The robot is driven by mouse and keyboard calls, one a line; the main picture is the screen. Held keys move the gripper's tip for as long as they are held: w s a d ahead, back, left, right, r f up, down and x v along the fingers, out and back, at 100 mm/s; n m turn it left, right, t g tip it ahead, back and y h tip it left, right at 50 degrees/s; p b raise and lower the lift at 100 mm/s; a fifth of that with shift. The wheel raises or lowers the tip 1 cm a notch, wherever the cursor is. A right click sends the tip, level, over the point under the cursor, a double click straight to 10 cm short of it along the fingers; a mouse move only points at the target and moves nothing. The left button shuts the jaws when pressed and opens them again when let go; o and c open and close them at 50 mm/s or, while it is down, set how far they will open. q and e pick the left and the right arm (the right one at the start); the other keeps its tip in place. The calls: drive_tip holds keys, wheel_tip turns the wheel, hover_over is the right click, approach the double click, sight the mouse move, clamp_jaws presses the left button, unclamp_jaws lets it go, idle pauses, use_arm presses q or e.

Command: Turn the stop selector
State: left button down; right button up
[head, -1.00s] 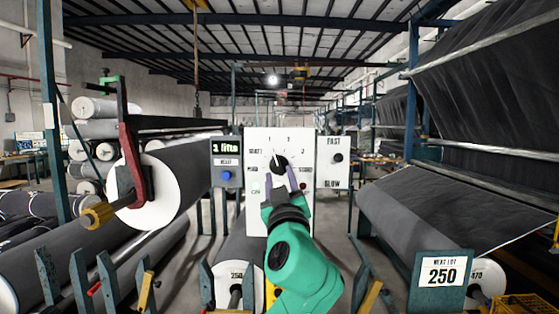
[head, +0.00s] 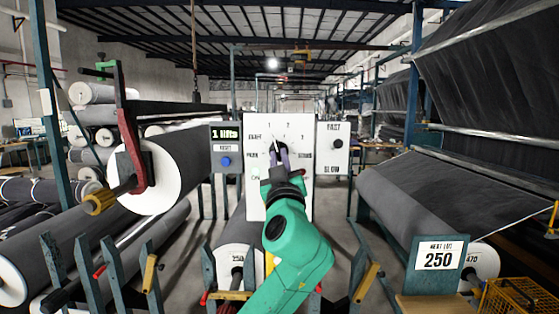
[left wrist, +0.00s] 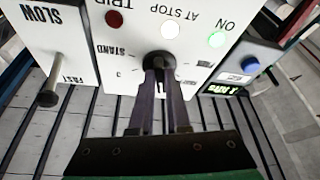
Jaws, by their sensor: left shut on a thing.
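The stop selector is a black knob (head: 278,145) on a white panel (head: 257,205), with marks printed around it. In the head view a light pointer line on it points up and slightly left. My left gripper (head: 279,160) reaches it from below and hides its lower part. In the left wrist view the two purple fingers (left wrist: 160,82) are shut on the knob (left wrist: 159,61), one on each side. That view shows the panel upside down, with the word STAND beside the knob. My right gripper is not in view.
A green lamp (left wrist: 217,40) is lit by ON; a white lamp (left wrist: 170,30) and red lamp (left wrist: 115,19) sit beside it. A FAST/SLOW panel (head: 331,164) is to the right. A counter box with a blue button (head: 225,161) is to the left. Grey rolls (head: 152,178) flank the aisle.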

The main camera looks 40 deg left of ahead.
use_arm(q)
drive_tip(key=shift+f+m, duration=0.1)
drive_tip(key=shift+m, duration=0.2)
drive_tip(key=shift+a+m+t+h+b, duration=0.1)
drive_tip(key=shift+m+t+h+b, duration=0.35)
drive_tip(key=shift+m, duration=0.45)
drive_tip(key=shift+s+m+t+h, duration=0.1)
drive_tip(key=shift+m+t+h, duration=0.25)
drive_tip(key=shift+m, duration=0.85)
drive_tip(key=m+t+h, duration=0.1)
drive_tip(key=m+h, duration=0.1)
drive_tip(key=m, duration=0.2)
drive_tip(key=shift+a+p, duration=0.15)
drive_tip(key=shift+p, duration=0.15)
drive_tip(key=m+h+p, duration=0.1)
drive_tip(key=m, duration=0.1)
drive_tip(key=m+h, duration=0.1)
drive_tip(key=m, duration=0.2)
drive_tip(key=m+t+h+p, duration=0.1)
drive_tip(key=m, duration=0.1)
drive_tip(key=shift+s+a+r+m+h+p, duration=0.15)
drive_tip(key=shift+s+r+m+h+p, duration=0.05)
drive_tip(key=shift+r+m+h+p, duration=0.2)
drive_tip(key=shift+a+m+h+p, duration=0.1)
drive_tip(key=shift+m+h+p, duration=0.85)
drive_tip(key=shift+m, duration=1.35)
drive_tip(key=shift+f, duration=0.1)
